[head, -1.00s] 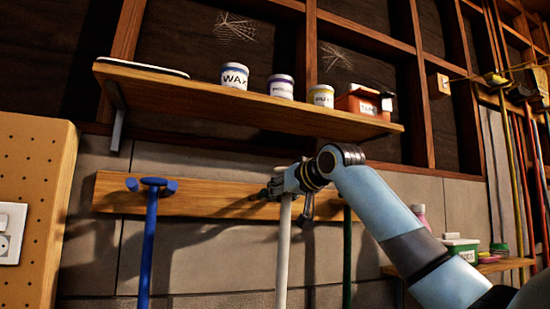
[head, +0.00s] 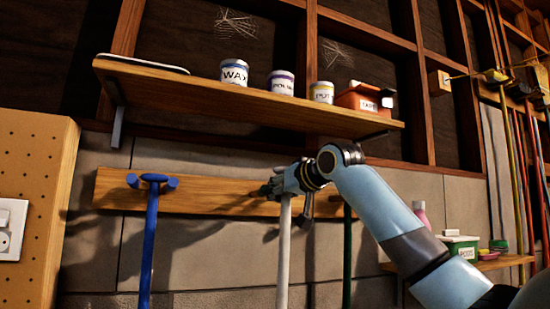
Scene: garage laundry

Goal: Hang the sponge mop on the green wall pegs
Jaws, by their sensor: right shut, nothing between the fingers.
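My right gripper (head: 264,190) is shut and empty. It is in front of the wooden wall rail (head: 215,192), at the top of a white handle (head: 284,255). A green handle (head: 347,262) hangs down to the right, its top hidden behind my right arm. A blue handle (head: 149,245) hangs between blue pegs (head: 152,181) at the left of the rail. No green pegs can be made out, as my arm covers the rail's right end. No mop head is in view, so I cannot tell which handle is the sponge mop's. My left gripper is not in view.
A wooden shelf (head: 230,100) just above the rail bears several tins and an orange box (head: 361,99). A pegboard (head: 38,170) stands at the left. A lower shelf (head: 505,262) at the right holds a green box (head: 461,248). Long poles (head: 515,180) stand at the far right.

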